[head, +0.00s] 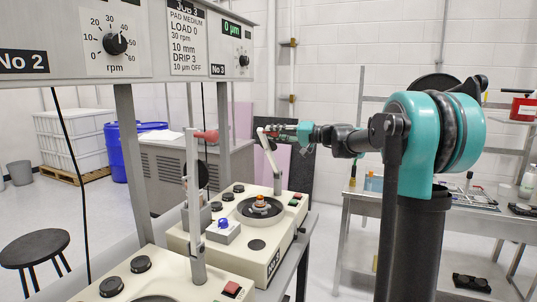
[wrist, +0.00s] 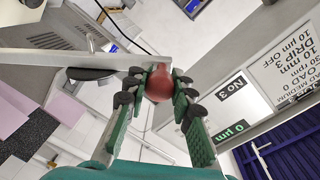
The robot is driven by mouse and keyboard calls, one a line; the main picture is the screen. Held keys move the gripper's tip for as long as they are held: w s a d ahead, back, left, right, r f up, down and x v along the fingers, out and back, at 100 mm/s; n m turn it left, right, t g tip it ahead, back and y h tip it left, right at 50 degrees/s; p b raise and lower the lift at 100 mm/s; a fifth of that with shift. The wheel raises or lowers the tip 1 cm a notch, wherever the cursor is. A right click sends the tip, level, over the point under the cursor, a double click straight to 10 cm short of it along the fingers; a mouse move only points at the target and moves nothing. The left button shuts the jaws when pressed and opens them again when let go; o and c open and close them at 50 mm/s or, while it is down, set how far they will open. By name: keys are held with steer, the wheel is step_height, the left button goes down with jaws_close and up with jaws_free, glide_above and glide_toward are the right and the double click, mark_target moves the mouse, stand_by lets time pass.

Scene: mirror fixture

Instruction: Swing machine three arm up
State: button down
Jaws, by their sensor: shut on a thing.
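Machine three (head: 245,240) is a cream bench unit with a round plate and a small orange-topped piece on it. Its pale arm (head: 270,155) rises from the back right of the unit and stands raised, leaning a little left at the top. In the wrist view, the arm (wrist: 90,60) runs in from the left to a red ball knob (wrist: 160,82). My gripper (head: 272,132) is at the top of the arm. In the wrist view, its green-padded fingers (wrist: 159,85) are shut on the red knob, one on each side. In the head view the fingers mostly hide the knob.
A nearer machine (head: 165,285) has its own upright post with a red handle (head: 207,135), left of my gripper. The overhead panel marked No 3 (head: 215,45) hangs above. A grey cabinet (head: 180,165) stands behind. A steel bench (head: 450,200) is at the right.

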steer(key=w+d+r+m, duration=0.2)
steer(key=w, duration=0.4)
steer(key=w+d+r+m, duration=0.2)
steer(key=w+d+m, duration=0.1)
steer(key=w, duration=0.4)
steer(key=w+d+r+m, duration=0.2)
steer(key=w+m, duration=0.1)
steer(key=w, duration=0.4)
steer(key=shift+w+d+r+g, duration=0.25)
steer(key=shift+d+g, duration=0.05)
steer(key=shift+m, duration=0.3)
steer(key=c, duration=1.3)
jaws_free()
steer(key=shift+w, duration=0.1)
steer(key=v, duration=1.2)
steer(key=shift+f, duration=0.1)
